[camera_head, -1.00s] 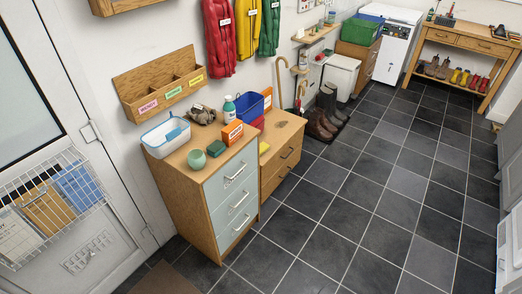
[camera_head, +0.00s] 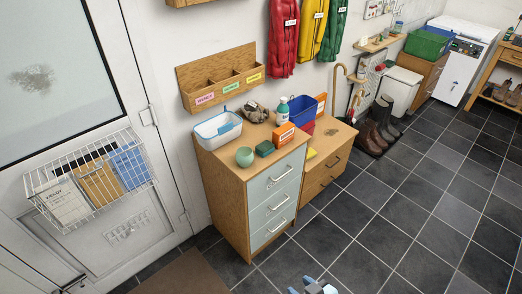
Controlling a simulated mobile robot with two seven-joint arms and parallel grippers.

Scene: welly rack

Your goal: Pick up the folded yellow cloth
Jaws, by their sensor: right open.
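A small yellow patch, which looks like the folded yellow cloth (camera_head: 311,154), shows at the left end of the lower wooden cabinet (camera_head: 338,140). The taller drawer unit and an orange box (camera_head: 284,134) partly hide it, so its folds cannot be made out. My right gripper (camera_head: 313,287) just enters at the bottom edge, open, over the floor in front of the drawers and well apart from the cloth. Its lower part is cut off by the frame. My left gripper is not in view.
The drawer unit (camera_head: 275,187) carries a white tub (camera_head: 218,131), a green cup (camera_head: 244,157), a dark green block (camera_head: 265,149) and a bottle (camera_head: 282,110). A blue bin (camera_head: 301,110) stands behind. Boots (camera_head: 375,130) stand beyond the lower cabinet. The tiled floor at right is clear.

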